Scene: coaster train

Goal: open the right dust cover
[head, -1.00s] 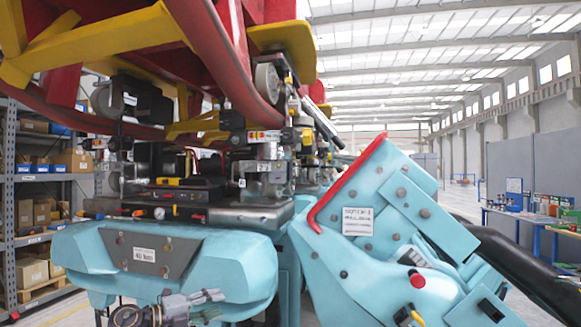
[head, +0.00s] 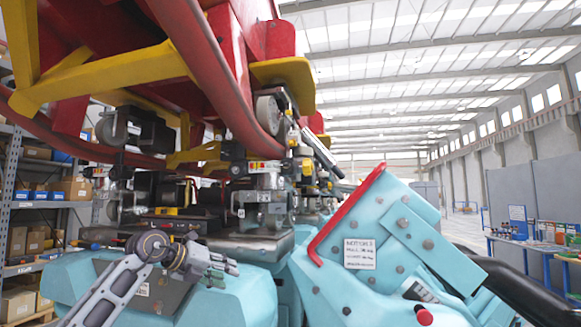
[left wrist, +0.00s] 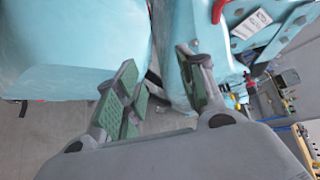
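The right dust cover (head: 400,235) is a teal panel with bolts and a white label (head: 359,254). It stands tilted at the right of the head view, with a red bar handle (head: 343,215) along its upper left edge. In the left wrist view the red handle (left wrist: 218,10) and label (left wrist: 250,23) show at the top. My left gripper (head: 224,266) is left of the cover, in front of the left teal cover (head: 85,285). Its fingers (left wrist: 158,75) are apart with nothing between them. My right gripper is not seen.
The red and yellow train frame (head: 140,70) hangs overhead at the left. Dark machinery (head: 265,210) lies between the two covers. A thick black tube (head: 520,285) runs at the lower right. Shelves (head: 40,200) stand far left, and workbenches (head: 530,245) far right.

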